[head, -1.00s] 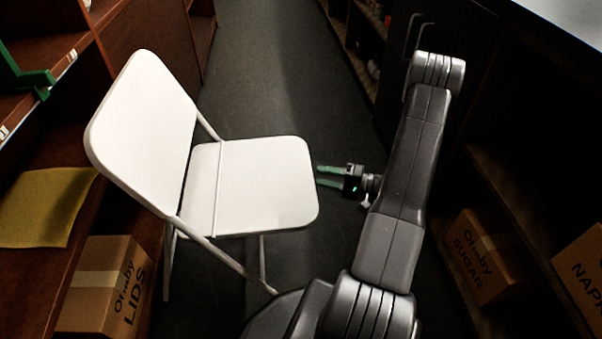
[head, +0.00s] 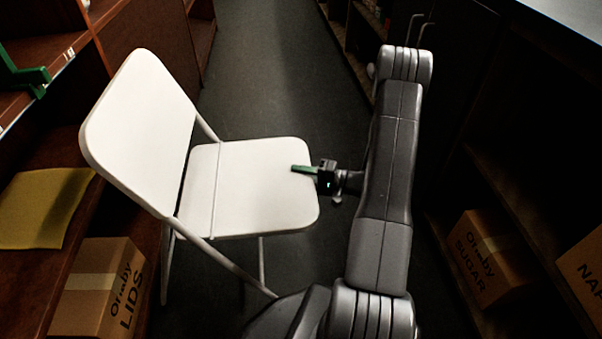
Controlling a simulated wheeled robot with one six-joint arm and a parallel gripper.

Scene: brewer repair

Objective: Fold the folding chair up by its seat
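The white folding chair stands unfolded, its backrest (head: 140,135) at the left and its flat seat (head: 260,185) toward my arm. My gripper (head: 303,169) is at the right edge of the seat, with its fingers pointing left. One green finger lies over the top of the seat edge. The other finger is hidden, seemingly below the seat. I cannot tell whether the fingers are clamped on the edge or still apart.
Wooden shelves at the left hold a yellow cloth (head: 45,208) and a lids box (head: 98,290). Dark shelves at the right hold a sugar box (head: 485,258). The aisle floor (head: 270,70) behind the chair is clear.

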